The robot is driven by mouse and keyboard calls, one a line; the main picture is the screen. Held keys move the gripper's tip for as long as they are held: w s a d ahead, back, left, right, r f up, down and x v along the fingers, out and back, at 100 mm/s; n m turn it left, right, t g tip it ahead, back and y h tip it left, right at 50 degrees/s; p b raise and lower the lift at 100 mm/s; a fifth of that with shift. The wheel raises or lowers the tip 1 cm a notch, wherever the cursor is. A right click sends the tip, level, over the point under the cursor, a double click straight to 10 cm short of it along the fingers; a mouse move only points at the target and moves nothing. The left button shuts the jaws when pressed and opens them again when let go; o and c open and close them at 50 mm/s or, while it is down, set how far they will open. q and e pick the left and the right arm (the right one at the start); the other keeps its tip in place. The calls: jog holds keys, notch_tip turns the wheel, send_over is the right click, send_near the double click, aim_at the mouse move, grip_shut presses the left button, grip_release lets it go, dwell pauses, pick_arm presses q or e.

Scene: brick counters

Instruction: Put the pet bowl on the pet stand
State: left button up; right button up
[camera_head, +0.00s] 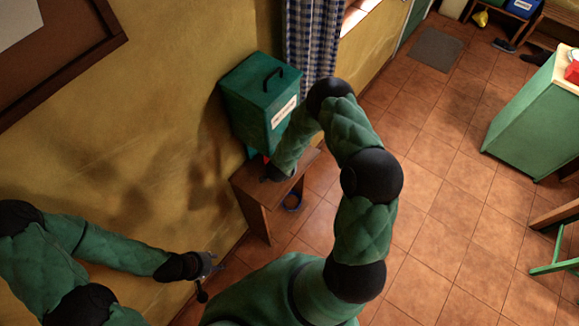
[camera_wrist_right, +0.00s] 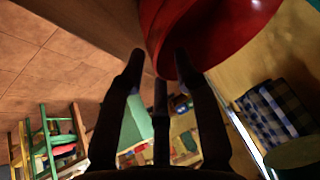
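A red bowl (camera_wrist_right: 215,30) fills the top of the right wrist view, close to my right gripper (camera_wrist_right: 158,62). That gripper's dark fingers are spread apart, with one fingertip overlapping the bowl's edge; I cannot tell whether they touch. In the head view a small bit of red (camera_head: 266,158) shows beside my right gripper (camera_head: 272,172), over a small wooden stand (camera_head: 258,190). The gripper and arm hide most of that spot. My left gripper (camera_head: 208,277) is open and empty, low near the yellow wall. I cannot tell for sure which piece is the pet stand.
A blue ring-shaped item (camera_head: 292,203) is low beside the stand. A checked curtain (camera_head: 312,40) hangs behind. The tiled floor (camera_head: 440,230) to the right is clear.

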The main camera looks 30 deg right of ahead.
jog(key=p+v, duration=0.1)
jog(key=v, duration=0.9)
jog(key=s+a+f+n+g+y, duration=0.2)
jog(key=s+a+n+y, duration=0.2)
jog(key=s+a, duration=0.4)
jog(key=s+a+f+n+g+y, duration=0.2)
jog(key=s+a+f+n+y, duration=0.1)
jog(key=s+a+n, duration=0.3)
jog(key=s+a+y, duration=0.1)
jog(key=a, duration=0.1)
jog(key=shift+s+a+n+y, duration=0.3)
jog(key=shift+s+n+y, duration=0.05)
jog(key=shift+n+y, duration=0.05)
jog(key=shift+f, duration=0.1)
